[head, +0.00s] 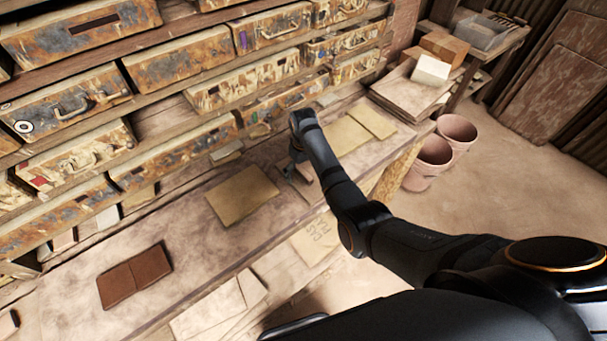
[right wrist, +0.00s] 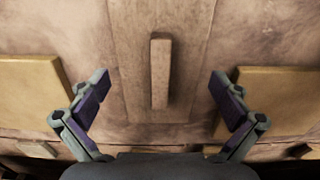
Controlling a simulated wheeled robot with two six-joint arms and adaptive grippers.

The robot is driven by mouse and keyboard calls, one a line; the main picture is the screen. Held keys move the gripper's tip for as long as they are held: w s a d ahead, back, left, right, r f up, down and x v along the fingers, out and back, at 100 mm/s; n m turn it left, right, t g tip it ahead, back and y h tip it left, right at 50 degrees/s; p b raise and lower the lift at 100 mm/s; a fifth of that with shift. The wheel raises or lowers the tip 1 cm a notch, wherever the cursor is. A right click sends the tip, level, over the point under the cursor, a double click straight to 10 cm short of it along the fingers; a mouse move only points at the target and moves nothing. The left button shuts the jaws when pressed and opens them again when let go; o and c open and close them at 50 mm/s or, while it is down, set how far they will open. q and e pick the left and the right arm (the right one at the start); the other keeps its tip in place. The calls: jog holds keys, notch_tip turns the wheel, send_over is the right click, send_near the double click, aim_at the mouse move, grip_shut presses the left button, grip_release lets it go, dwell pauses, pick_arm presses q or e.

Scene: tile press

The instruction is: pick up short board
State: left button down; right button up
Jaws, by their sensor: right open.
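The short board (right wrist: 160,72) shows in the right wrist view as a narrow, pale wooden strip. It lies on a wider wooden panel (right wrist: 195,30), with its long side running up and down the picture. My right gripper (right wrist: 159,82) is open, with one finger to the left of the strip and one to the right. Neither finger touches it, and there is clear space on both sides. In the head view my right gripper (head: 298,152) is over the far part of the workbench, and the strip cannot be clearly made out there. My left gripper is not in view.
Flat tan boards lie on the bench to the left (head: 241,194) and right (head: 345,136) of my gripper. A brown two-part tile (head: 135,276) lies nearer. Weathered drawers (head: 170,62) line the back. Terracotta pots (head: 457,131) stand on the floor at right.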

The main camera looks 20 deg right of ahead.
jog(key=shift+f, duration=0.5)
